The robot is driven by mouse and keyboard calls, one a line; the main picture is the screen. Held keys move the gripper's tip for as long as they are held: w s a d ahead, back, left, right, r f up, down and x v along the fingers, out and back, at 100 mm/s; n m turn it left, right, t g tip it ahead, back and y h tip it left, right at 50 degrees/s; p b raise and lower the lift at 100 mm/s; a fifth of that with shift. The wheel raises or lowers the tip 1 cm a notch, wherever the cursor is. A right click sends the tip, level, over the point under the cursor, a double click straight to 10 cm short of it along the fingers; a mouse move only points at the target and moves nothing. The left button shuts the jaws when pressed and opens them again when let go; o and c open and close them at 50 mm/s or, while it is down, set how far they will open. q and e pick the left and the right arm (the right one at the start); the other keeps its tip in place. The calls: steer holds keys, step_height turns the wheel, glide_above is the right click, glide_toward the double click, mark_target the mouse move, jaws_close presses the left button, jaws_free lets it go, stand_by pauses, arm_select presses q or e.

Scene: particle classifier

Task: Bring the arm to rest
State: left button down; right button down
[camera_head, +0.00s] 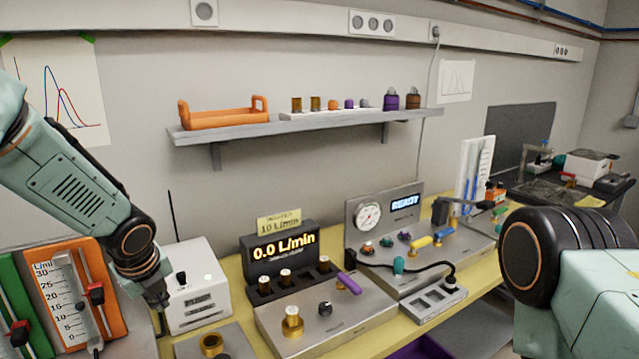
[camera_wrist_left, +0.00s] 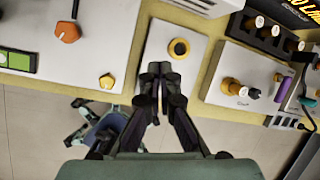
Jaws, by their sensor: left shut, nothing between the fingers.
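My left arm comes in from the left in the head view. Its gripper (camera_head: 155,296) points down in front of a white box unit, over the front left part of the bench. In the left wrist view the left gripper (camera_wrist_left: 160,70) is shut, its fingertips together with nothing between them. Its tips show just below a brass ring (camera_wrist_left: 179,48) on a grey plate; the ring also shows in the head view (camera_head: 211,343). My right arm shows at the lower right of the head view as a dark joint and pale link. Its gripper is out of view.
The yellow bench (camera_head: 232,272) carries a flow display (camera_head: 285,249) reading 0.0 L/min and a panel reading READY (camera_head: 405,201). An orange-framed flow meter (camera_head: 75,295) stands close left of the left gripper. A wall shelf (camera_head: 305,124) holds an orange tray and small parts.

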arm_select(q)
steer(key=s+d+f+n+h+b, duration=0.2)
steer(key=s+d+f+n, duration=0.25)
steer(key=f+n, duration=0.4)
steer(key=s+d+f+n+h+b, duration=0.1)
steer(key=s+d+f+n+b, duration=0.1)
steer(key=s+d+f+n, duration=0.45)
steer(key=s+a+f+n+g+b, duration=0.1)
steer(key=s+f+n+b, duration=0.3)
steer(key=s+f, duration=0.7)
steer(key=s+a+f+n+g+y+b, duration=0.1)
steer(key=s+f+n, duration=0.6)
steer(key=s, duration=0.9)
step_height(320, 180, down, 4)
steer(key=a+g+b, duration=0.1)
steer(key=g+b, duration=0.1)
steer(key=b, duration=0.1)
steer(key=shift+s+a+g+y+b, duration=0.2)
steer(key=shift+s+g+y+b, duration=0.1)
steer(key=shift+b, duration=0.1)
steer(key=shift+r, duration=0.1)
steer(key=shift+s+a+n, duration=0.15)
steer(key=shift+n, duration=0.15)
